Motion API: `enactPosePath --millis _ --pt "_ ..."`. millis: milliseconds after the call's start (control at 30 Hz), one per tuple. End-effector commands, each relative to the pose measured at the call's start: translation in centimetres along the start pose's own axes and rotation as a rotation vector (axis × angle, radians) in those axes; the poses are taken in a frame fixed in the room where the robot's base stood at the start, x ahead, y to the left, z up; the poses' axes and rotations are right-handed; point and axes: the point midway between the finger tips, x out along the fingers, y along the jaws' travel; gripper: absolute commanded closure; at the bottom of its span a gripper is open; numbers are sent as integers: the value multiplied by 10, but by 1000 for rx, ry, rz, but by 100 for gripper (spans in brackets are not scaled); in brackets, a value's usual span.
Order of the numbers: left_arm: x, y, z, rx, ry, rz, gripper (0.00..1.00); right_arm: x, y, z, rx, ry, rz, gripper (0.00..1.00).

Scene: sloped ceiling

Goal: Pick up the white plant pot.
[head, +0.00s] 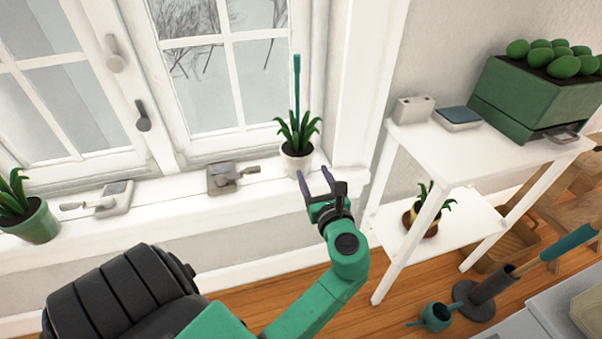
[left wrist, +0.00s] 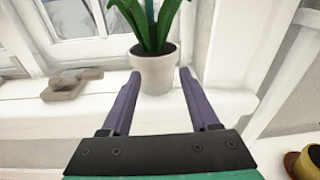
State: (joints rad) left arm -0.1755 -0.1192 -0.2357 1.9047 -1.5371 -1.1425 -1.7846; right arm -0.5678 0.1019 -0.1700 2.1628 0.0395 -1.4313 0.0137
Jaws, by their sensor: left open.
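The white plant pot (head: 296,163) stands upright on the windowsill, with a green leafy plant and a thin teal stake in it. My left gripper (head: 317,176) is open just in front of the pot, on the room side, with its fingers pointing toward it. In the left wrist view the pot (left wrist: 155,68) shows beyond and between the two purple fingertips (left wrist: 159,76). Nothing is between the fingers' inner faces nearer the palm. The pot's lower front is visible, and I cannot tell whether a fingertip touches it. My right gripper is not in view.
A grey window latch (head: 226,178) sits on the sill left of the pot, and a green pot (head: 35,224) is farther left. The window frame post (head: 352,90) rises right of the pot. A white shelf (head: 470,150) stands to the right.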

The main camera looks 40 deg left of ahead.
Motion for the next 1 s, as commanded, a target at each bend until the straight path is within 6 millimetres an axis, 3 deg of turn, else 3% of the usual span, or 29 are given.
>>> enactPosePath --millis 133,333,500,800,1000 --pt "11 10 18 35 -51 41 39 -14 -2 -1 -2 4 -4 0" --pt "64 11 20 34 -49 40 39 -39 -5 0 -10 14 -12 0" --pt "90 12 22 34 -46 36 39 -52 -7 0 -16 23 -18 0" --pt "136 12 24 34 -46 36 39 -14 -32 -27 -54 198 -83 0" --pt "142 12 26 35 -44 35 39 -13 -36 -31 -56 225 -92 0"
